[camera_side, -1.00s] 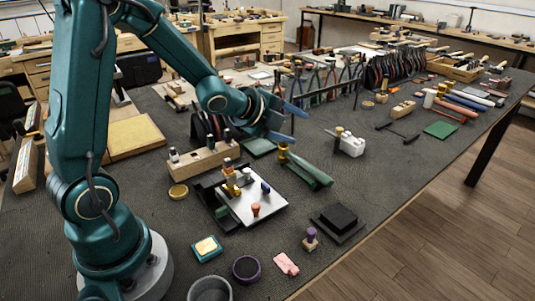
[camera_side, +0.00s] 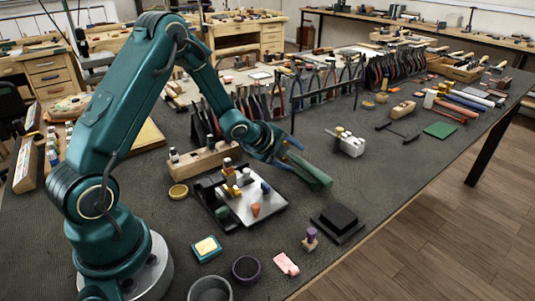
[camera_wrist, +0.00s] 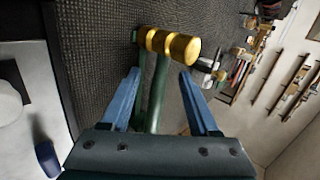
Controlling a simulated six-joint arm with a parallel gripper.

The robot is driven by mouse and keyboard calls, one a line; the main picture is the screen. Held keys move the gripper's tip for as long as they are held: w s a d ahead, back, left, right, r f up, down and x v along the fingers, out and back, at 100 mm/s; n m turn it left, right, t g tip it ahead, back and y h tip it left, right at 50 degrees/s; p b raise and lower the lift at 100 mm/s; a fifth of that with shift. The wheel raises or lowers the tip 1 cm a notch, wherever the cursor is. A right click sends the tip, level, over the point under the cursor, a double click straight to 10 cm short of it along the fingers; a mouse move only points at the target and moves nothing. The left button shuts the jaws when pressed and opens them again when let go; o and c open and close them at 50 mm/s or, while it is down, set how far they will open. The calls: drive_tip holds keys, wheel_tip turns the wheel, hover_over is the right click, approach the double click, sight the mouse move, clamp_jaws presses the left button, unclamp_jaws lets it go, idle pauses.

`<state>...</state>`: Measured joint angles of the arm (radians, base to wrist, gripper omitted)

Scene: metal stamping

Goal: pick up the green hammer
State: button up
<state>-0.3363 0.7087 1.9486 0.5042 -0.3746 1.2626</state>
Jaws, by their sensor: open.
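The green hammer has a brass-coloured head and a green handle (camera_side: 312,173). It lies on the dark bench mat just right of the black tray. In the wrist view its brass head (camera_wrist: 170,43) is just beyond my fingertips, and the green handle runs back between the blue fingers. My gripper (camera_wrist: 159,74) is open, with one finger on each side of the handle. I cannot tell whether either finger touches it. In the side view my gripper (camera_side: 289,152) is at the hammer's head end and partly hides the head.
The black tray (camera_side: 277,217) with a white plate and small pegs is close on the near left. A wooden block (camera_side: 203,161) with pegs stands left of my gripper. A black block (camera_side: 338,219) lies to the near right. The mat right of the hammer is mostly clear.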

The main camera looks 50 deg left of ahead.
clamp_jaws()
idle(1.4)
